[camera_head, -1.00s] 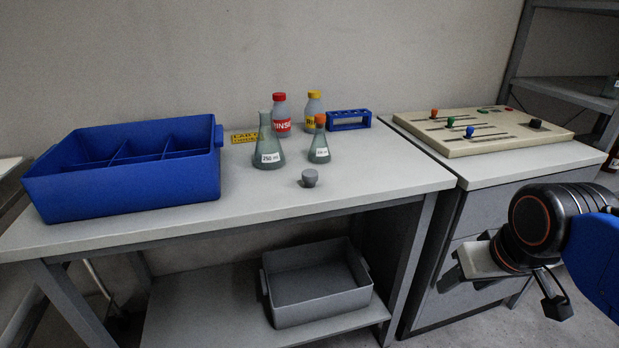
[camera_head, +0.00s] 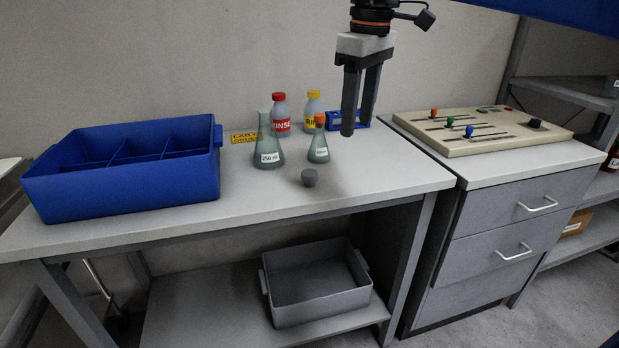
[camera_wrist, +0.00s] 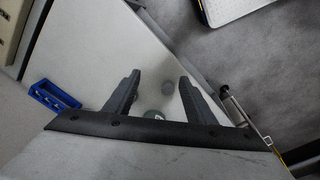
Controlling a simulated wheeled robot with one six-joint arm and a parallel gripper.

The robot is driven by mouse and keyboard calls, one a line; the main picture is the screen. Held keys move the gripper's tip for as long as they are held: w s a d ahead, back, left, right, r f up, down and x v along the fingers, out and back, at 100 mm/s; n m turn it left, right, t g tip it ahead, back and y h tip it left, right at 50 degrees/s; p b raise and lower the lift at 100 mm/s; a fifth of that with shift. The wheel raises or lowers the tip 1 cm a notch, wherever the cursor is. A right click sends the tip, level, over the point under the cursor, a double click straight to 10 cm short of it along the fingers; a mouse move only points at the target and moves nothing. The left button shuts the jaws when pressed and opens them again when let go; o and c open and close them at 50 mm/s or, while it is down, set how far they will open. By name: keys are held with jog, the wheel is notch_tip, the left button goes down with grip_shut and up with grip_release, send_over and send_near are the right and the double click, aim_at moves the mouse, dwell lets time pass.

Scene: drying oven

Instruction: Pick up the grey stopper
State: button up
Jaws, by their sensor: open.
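The grey stopper (camera_head: 310,177) stands on the bench top in front of the flasks, with nothing touching it. My gripper (camera_head: 357,125) hangs over the bench with its fingers pointing down. It is up and to the right of the stopper in the head view, open and empty. In the wrist view, the two fingers of my gripper (camera_wrist: 158,92) are spread apart. A small round grey shape, probably the stopper (camera_wrist: 167,87), shows between them, but it is dim.
The 250 ml flask (camera_head: 268,150) and a smaller orange-stoppered flask (camera_head: 318,150) stand behind the stopper. Two rinse bottles and a blue rack (camera_head: 364,118) are behind. A blue divided bin (camera_head: 120,195) is left, a beige slider panel (camera_head: 480,140) right. The front bench top is clear.

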jog(key=w+a+r+n, duration=0.3)
jog(key=a+r, duration=0.1)
jog(key=a, duration=0.4)
jog(key=g, duration=0.1)
send_over(310, 173)
notch_tip(310, 173, down, 12)
jog(key=shift+s+r, duration=0.1)
jog(key=shift+r, duration=0.1)
jog(key=shift+w+f, duration=0.2)
jog(key=shift+f, duration=2.65)
jog(key=c, duration=1.1)
